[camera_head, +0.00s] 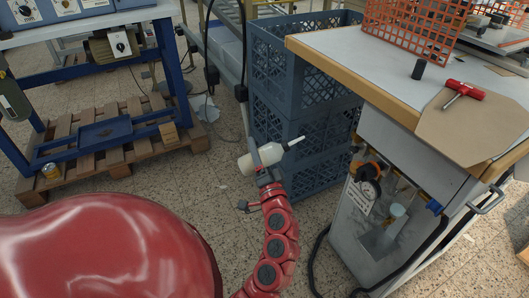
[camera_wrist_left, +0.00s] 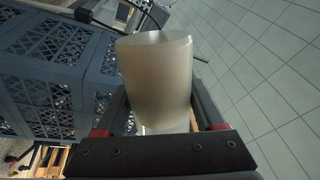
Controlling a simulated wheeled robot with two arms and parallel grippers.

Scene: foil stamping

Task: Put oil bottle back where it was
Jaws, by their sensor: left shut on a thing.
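The oil bottle (camera_head: 262,158) is white with a pointed nozzle and lies tilted nearly on its side in the air, its nozzle pointing right. My left gripper (camera_head: 265,177) is shut on it. In the left wrist view the pale bottle body (camera_wrist_left: 157,80) fills the space between the fingers of my left gripper (camera_wrist_left: 158,118). The bottle is held in front of the stacked blue crates, left of the workbench. My right gripper is out of view.
Blue crates (camera_head: 288,88) stand stacked beside the workbench (camera_head: 350,52), which carries an orange mesh basket (camera_head: 411,25), a red-handled tool (camera_head: 463,92) and a black cylinder (camera_head: 418,69). A blue metal frame (camera_head: 80,152) stands over a wooden pallet (camera_head: 120,169) at left. Tiled floor between is open.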

